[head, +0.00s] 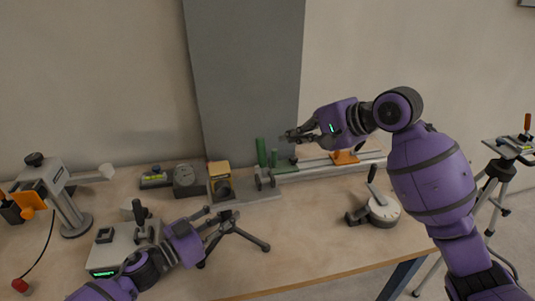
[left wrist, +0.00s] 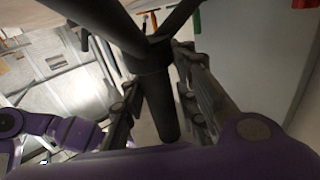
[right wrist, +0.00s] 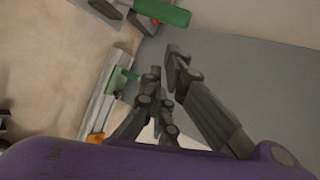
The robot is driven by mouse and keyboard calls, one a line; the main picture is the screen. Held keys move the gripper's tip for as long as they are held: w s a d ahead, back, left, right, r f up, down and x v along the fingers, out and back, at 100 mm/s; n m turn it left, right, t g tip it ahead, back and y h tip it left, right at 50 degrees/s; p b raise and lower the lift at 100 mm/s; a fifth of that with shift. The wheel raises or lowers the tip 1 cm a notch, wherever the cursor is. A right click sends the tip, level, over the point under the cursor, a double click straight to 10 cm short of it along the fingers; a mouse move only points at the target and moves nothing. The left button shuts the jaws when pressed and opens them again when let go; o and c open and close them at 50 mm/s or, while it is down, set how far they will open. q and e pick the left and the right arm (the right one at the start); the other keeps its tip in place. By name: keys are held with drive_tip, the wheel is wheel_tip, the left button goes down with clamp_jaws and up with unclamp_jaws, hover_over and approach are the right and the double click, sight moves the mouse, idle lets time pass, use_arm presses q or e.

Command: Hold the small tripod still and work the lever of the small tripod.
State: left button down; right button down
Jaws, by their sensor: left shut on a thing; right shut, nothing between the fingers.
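The small tripod (head: 238,229) is dark, with splayed legs on the table at front centre. My left gripper (head: 212,214) reaches it from the left and is shut on it. In the left wrist view the tripod's dark column (left wrist: 155,92) stands between the two fingers, with thick struts spreading from its hub. I cannot make out the tripod's lever clearly in any view. My right gripper (head: 288,136) is shut and empty, in the air behind and to the right of the tripod. Its fingers (right wrist: 162,68) also show in the right wrist view.
A rail (head: 330,165) with green cylinders (head: 261,152) and an orange part lies behind the tripod. A yellow-topped block (head: 219,178) stands close behind it. A white round device with a lever (head: 382,211) is at right. A grey box (head: 122,247) is at left.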

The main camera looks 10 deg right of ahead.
sight(262, 159)
drive_tip(key=w+d+f+n+g+y, duration=0.3)
drive_tip(key=w+d+f+y, duration=0.1)
drive_tip(key=y, duration=0.3)
drive_tip(key=shift+w+d+f+n, duration=0.2)
drive_tip(key=shift+f+n, duration=0.1)
drive_tip(key=shift+f, duration=0.25)
drive_tip(key=a, duration=0.9)
drive_tip(key=shift+s+a+f, duration=0.15)
drive_tip(key=shift+a+f, duration=0.1)
